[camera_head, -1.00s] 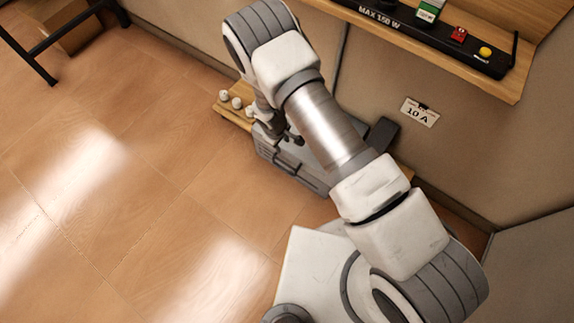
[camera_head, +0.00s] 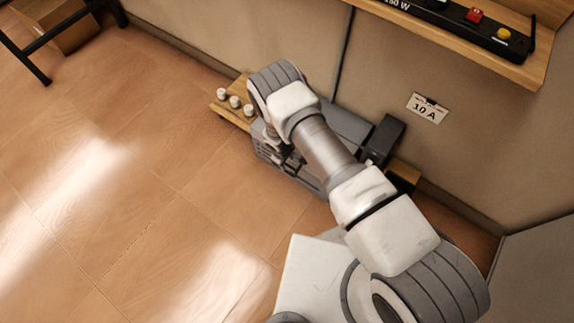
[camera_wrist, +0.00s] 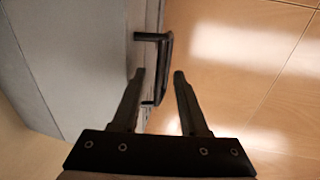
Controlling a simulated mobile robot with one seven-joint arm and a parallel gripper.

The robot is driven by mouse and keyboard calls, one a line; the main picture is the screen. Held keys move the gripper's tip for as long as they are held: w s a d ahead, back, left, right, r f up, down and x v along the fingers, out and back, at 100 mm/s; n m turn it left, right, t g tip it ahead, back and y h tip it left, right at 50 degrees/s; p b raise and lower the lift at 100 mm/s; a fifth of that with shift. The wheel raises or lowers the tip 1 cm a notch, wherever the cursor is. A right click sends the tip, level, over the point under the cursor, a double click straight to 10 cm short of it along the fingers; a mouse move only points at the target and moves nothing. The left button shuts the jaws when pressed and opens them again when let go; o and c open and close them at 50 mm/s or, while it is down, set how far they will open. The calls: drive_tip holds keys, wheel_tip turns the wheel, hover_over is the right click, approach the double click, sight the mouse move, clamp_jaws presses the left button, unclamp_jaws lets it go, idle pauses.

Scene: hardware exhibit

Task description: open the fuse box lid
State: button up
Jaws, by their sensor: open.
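The grey fuse box (camera_head: 352,122) sits low on a wooden shelf against the wall, partly hidden behind my arm in the head view. In the wrist view its grey face (camera_wrist: 85,60) fills the left side. A dark bar handle (camera_wrist: 166,60) stands out from the box edge there. My gripper (camera_wrist: 160,74) is open, its two dark fingers pointing toward the handle. The handle's near end reaches down beside the left finger, toward the gap between the fingers. I cannot tell whether they touch. In the head view the gripper (camera_head: 290,158) is small and partly covered by my arm, at the box's front.
Several small white knobs (camera_head: 234,101) stand on the wooden shelf end (camera_head: 222,113) left of the box. A "10 A" card (camera_head: 427,108) is on the wall. An upper shelf (camera_head: 480,55) holds a black strip with red and yellow parts. Open floor (camera_head: 120,190) lies at left.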

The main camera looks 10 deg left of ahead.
drive_tip(key=shift+w+d+f, duration=0.1)
drive_tip(key=shift+w+f, duration=0.05)
drive_tip(key=shift+f, duration=0.85)
clamp_jaws()
idle(0.8)
